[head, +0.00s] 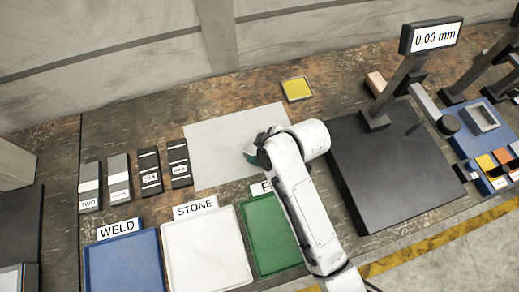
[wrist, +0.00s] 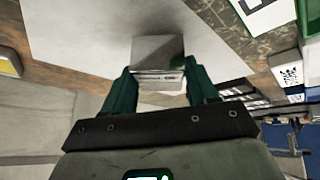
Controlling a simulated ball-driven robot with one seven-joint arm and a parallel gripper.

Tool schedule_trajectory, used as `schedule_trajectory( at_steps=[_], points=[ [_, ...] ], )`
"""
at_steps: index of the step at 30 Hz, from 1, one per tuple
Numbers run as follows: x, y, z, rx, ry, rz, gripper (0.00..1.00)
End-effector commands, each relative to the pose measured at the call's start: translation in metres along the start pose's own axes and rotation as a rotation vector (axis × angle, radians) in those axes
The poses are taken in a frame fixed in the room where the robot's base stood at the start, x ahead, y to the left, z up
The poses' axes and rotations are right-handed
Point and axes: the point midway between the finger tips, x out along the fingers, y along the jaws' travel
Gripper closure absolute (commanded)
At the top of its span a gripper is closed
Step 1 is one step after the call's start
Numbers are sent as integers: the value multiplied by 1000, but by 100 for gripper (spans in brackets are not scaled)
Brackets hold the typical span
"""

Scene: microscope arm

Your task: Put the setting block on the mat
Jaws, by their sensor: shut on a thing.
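My gripper (wrist: 159,82) is shut on a grey block (wrist: 158,50), which sits between its two green fingers. A pale side with small dark print shows on the block, too small to read; I take it for the setting block. In the head view my gripper (head: 255,150) is over the right part of a pale grey sheet, which looks like the mat (head: 220,135). The block is hidden there by my arm. The mat also fills the wrist view behind the block (wrist: 70,30). I cannot tell whether the block touches it.
Several labelled blocks (head: 119,180) stand left of the mat. Blue (head: 125,262), white (head: 207,250) and green (head: 262,225) trays lie in front. A yellow pad (head: 297,89) lies behind. A dark gauge stand (head: 390,165) with a display (head: 436,36) is right. The mat's left part is clear.

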Motion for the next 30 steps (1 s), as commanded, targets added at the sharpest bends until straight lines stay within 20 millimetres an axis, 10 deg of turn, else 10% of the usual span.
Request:
schedule_trajectory(
  at_steps=[17, 18, 30],
  points=[
    [15, -1, 8, -2, 5, 4, 100],
    [16, -2, 10, -1, 1, 1, 39],
    [15, -3, 10, 0, 1, 0, 17]
  ],
)
